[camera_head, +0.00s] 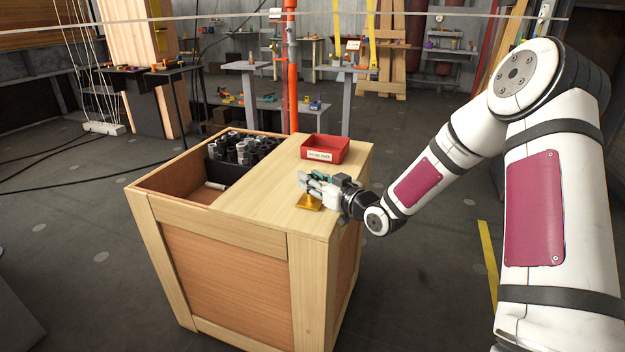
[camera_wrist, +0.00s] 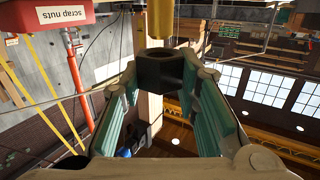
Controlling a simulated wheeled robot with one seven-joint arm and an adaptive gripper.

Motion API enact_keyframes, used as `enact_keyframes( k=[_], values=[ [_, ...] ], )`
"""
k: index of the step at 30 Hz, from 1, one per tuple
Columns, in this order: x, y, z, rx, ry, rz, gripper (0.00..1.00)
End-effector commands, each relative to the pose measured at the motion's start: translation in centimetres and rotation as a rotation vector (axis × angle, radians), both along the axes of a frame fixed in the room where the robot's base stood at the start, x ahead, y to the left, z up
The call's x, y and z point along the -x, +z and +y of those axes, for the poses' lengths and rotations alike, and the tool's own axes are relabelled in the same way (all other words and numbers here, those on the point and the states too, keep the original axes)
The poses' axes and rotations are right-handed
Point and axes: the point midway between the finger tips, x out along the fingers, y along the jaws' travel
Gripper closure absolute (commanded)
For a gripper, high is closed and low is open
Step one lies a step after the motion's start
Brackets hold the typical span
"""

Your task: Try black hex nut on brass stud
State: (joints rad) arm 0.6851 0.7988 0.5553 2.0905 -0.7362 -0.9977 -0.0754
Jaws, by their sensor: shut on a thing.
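The brass stud stands on the wooden crate's top, with its gold-coloured base (camera_head: 309,202) showing in the head view. My gripper (camera_head: 314,184) is just above that base, its arm coming in from the right. In the wrist view, the gripper is shut on the black hex nut (camera_wrist: 160,70), held between its green-padded fingertips. The brass stud (camera_wrist: 160,20) comes down from the top edge of that view and is in line with the nut. Its visible end meets the nut's edge; I cannot tell whether it enters the hole. The nut is not clear in the head view.
A red tray (camera_head: 325,140) labelled as scrap nuts stands behind the gripper on the crate top (camera_head: 255,196). Left of it, an open bay holds a black bin of dark and grey cylindrical parts (camera_head: 240,150) and a loose pale cylinder (camera_head: 215,186).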

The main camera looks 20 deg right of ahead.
Motion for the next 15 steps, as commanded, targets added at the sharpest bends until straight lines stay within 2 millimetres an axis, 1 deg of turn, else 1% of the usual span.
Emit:
enact_keyframes(
  k=[12,15],
  values=[
    [0.0,-1.2,0.0,0.0,0.0,0.0,1.0],
    [0.0,-1.2,0.0,0.0,0.0,-0.001,1.0]
  ],
)
